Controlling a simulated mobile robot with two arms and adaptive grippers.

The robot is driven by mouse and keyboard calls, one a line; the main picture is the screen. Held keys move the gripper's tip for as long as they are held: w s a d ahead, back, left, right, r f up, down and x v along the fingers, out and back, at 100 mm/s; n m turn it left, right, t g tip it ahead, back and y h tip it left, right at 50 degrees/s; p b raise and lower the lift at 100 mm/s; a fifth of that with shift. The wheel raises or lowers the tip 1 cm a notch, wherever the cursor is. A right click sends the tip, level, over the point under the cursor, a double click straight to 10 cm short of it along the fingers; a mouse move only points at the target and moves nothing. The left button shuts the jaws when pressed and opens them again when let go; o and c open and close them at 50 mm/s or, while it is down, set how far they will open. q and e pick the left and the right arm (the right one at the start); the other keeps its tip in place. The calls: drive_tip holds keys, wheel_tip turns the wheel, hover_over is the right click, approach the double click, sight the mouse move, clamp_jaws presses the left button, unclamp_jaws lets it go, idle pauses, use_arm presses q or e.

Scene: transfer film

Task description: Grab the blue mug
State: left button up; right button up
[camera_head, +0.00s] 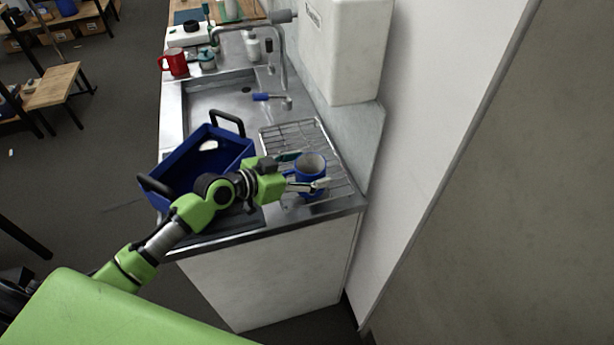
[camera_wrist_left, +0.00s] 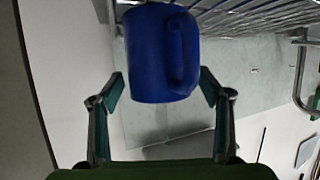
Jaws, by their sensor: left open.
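The blue mug (camera_head: 310,178) stands upright on the wire drying rack at the front right of the sink counter. Its inside is pale. My left gripper (camera_head: 305,186) is at the mug, with a finger showing in front of it. In the left wrist view the mug (camera_wrist_left: 160,52) is at the top middle, with its handle facing me. There the left gripper (camera_wrist_left: 165,88) is open, its fingers on either side of the mug's lower end with gaps showing. My right gripper is in neither view.
A blue crate (camera_head: 160,172) with black handles stands left of the rack (camera_head: 285,135), close to my left arm. The sink (camera_head: 225,95) and faucet (camera_head: 283,50) lie behind. A red mug (camera_head: 174,63) is at the back left. A wall and white box (camera_head: 345,50) bound the right.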

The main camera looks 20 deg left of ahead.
use_arm(q)
drive_tip(key=shift+s+a, duration=0.1)
drive_tip(key=c, duration=1.5)
drive_tip(key=shift+o, duration=0.2)
drive_tip(key=shift+r, duration=0.1)
